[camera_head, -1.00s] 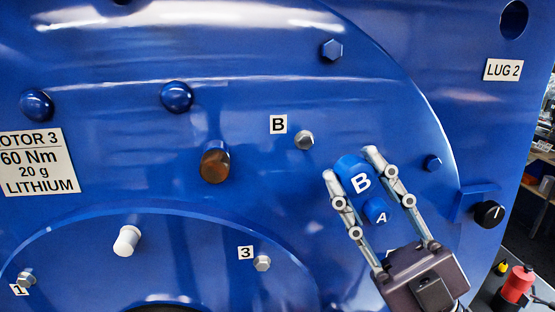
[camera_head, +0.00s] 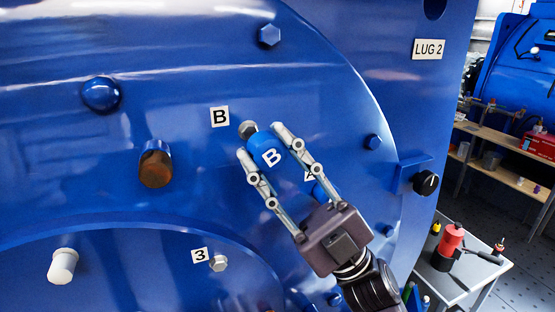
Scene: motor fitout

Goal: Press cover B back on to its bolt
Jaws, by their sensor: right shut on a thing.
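I cannot tell whether the cover touches the bolt. The white label B (camera_head: 220,116) is left of the bolt. A blue cover A (camera_head: 319,193) is partly hidden behind the right finger. My left gripper is not in view.
A brown-ended stub (camera_head: 156,168) and a white plug (camera_head: 62,265) stick out of the motor face. A black knob (camera_head: 426,183) is at the right edge. A small table (camera_head: 468,270) with a red bottle (camera_head: 450,240) stands right, with shelves (camera_head: 510,150) behind.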

